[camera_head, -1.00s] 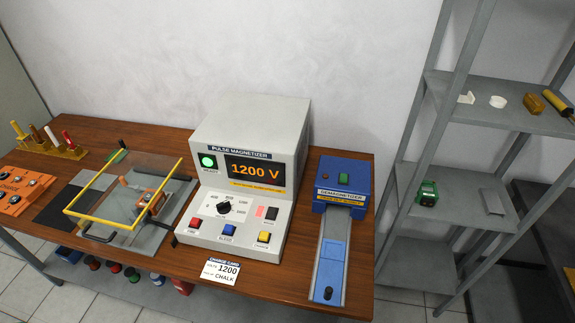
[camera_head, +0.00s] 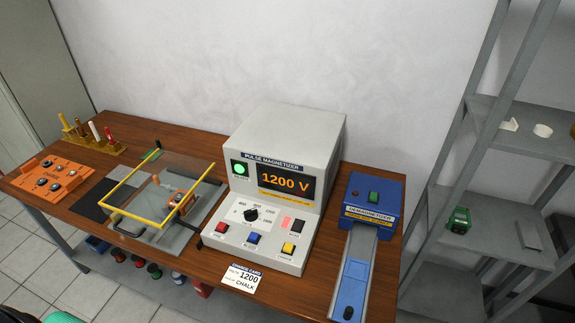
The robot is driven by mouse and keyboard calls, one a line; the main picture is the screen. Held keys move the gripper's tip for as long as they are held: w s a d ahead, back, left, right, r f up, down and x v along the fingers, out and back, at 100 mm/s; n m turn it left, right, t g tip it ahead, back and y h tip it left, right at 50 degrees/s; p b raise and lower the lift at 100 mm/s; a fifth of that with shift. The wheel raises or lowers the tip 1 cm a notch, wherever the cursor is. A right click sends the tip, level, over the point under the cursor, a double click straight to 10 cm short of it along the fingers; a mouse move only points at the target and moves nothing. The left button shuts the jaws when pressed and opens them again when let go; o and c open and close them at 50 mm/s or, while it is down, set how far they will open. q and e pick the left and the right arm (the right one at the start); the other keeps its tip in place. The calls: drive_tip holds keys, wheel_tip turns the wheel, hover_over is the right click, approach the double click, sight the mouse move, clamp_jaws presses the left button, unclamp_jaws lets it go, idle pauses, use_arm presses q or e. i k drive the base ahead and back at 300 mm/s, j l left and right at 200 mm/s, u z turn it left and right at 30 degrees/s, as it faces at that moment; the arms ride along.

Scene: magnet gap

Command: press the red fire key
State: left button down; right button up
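The pulse magnetizer (camera_head: 283,180) stands on the wooden bench, its display (camera_head: 286,182) reading 1200 V. A green lamp (camera_head: 240,168) is lit left of the display. On its sloped panel sit a red key (camera_head: 222,228) at the left, a blue key (camera_head: 253,238) and a yellow key (camera_head: 288,248). A black dial (camera_head: 251,215) is above them. The red key's label is too small to read. Neither gripper can be made out; a dark and green shape shows at the bottom left corner.
A fixture with a yellow-framed clear guard (camera_head: 160,190) stands left of the magnetizer. A blue demagnetizer (camera_head: 370,200) with a chute is to the right. A card (camera_head: 242,277) reads 1200 and CHALK. An orange tray (camera_head: 52,178) is far left; grey shelves (camera_head: 490,230) stand right.

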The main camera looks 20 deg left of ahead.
sight(222, 226)
drive_tip(key=u, duration=1.1)
